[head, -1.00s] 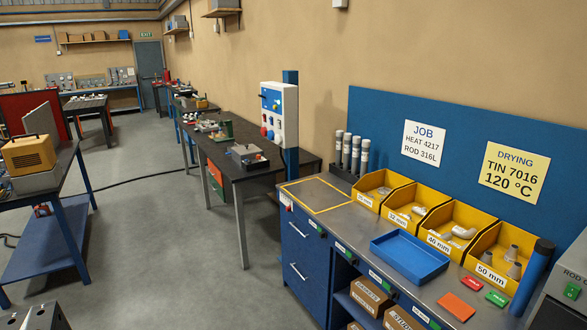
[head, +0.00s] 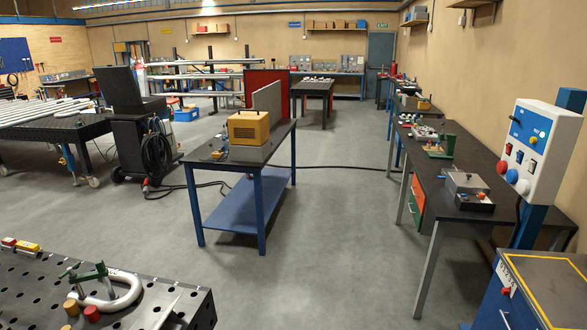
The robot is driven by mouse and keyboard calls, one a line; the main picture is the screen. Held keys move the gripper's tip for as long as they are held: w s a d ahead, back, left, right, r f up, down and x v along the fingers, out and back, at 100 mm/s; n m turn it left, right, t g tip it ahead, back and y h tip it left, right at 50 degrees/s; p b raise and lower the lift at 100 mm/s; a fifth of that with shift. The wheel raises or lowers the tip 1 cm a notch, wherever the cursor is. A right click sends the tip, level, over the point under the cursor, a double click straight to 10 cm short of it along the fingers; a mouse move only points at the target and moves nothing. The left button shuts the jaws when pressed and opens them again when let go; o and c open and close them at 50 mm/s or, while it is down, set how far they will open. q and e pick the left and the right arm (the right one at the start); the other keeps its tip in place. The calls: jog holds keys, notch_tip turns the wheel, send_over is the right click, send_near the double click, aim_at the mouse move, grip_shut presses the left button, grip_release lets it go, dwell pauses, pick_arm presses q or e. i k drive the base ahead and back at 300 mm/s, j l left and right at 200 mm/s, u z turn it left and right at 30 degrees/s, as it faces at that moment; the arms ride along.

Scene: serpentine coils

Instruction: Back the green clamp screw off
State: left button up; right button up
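A green clamp (head: 88,274) stands at the lower left of the head view, on the dark perforated table (head: 185,290). It sits over a pale U-shaped pipe bend (head: 133,290). A small dark green handle shows at its left end, but the screw itself is too small to make out clearly. Neither my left gripper nor my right gripper is in view.
Red (head: 92,314) and tan (head: 71,307) round pieces lie by the bend. A blue-legged table with a yellow machine (head: 249,128) stands ahead. Workbenches and a control box (head: 538,150) line the right. Open grey floor (head: 310,250) lies between.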

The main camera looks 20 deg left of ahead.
aim_at(70, 270)
jog(key=i+u, duration=0.15)
jog(key=i, duration=0.65)
jog(key=i+l+u, duration=0.15)
jog(key=i, duration=0.7)
